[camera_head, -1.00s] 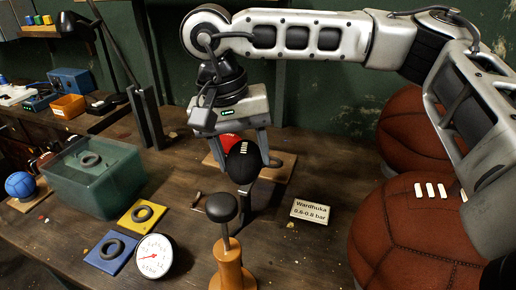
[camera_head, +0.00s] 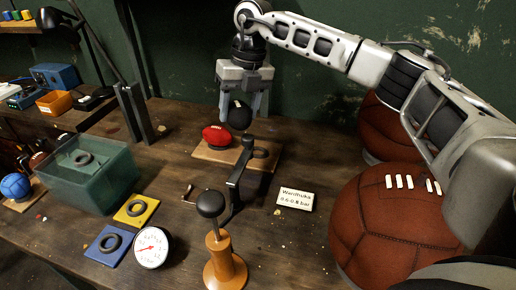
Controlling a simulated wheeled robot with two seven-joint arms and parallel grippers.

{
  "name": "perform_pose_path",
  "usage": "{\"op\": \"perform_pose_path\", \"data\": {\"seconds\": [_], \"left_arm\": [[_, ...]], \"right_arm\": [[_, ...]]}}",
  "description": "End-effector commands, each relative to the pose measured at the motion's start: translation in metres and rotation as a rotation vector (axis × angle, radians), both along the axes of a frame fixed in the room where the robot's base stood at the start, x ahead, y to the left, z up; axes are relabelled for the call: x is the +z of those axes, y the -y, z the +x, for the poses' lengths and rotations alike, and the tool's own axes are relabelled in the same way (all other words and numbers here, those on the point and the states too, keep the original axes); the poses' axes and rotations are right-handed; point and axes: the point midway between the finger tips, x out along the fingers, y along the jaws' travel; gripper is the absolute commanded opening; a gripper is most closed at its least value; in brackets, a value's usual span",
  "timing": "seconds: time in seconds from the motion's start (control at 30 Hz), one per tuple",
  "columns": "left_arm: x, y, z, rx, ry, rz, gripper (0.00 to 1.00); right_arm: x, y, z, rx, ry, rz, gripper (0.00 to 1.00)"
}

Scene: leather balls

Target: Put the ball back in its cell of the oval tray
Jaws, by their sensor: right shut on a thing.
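My right gripper (camera_head: 240,104) is shut on a black ball (camera_head: 239,118) with white lacing, its fingers on either side. It holds the ball in the air at the back of the workbench. The held ball appears above the board, between the two. My left gripper is out of view.
A dark upright bracket (camera_head: 238,178) stands before the board. A black knob on a wooden post (camera_head: 222,255) is nearer. Big brown balls (camera_head: 390,225) fill the right. A label (camera_head: 295,199), gauge (camera_head: 152,247), ring pads (camera_head: 136,210) and green bin (camera_head: 88,185) lie around.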

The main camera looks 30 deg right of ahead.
Motion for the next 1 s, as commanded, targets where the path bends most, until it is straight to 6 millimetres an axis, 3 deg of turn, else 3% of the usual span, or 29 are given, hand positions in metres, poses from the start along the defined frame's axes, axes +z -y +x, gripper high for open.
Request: {"op": "perform_pose_path", "data": {"seconds": [0.2, 0.4, 0.57, 0.8, 1.0], "left_arm": [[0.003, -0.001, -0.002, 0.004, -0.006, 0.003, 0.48], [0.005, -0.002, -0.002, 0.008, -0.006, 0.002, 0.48], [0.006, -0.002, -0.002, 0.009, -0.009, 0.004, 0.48], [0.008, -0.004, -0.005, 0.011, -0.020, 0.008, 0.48], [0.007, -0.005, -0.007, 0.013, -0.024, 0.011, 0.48]], "right_arm": [[-0.009, 0.035, 0.013, -0.539, 0.004, 0.000, 0.25], [-0.017, 0.057, 0.019, -0.868, 0.005, -0.002, 0.25], [-0.024, 0.064, 0.020, -0.982, 0.005, -0.002, 0.25], [-0.065, 0.065, 0.019, -0.998, 0.001, -0.005, 0.25], [-0.084, 0.065, 0.020, -0.997, 0.006, -0.002, 0.25]]}}
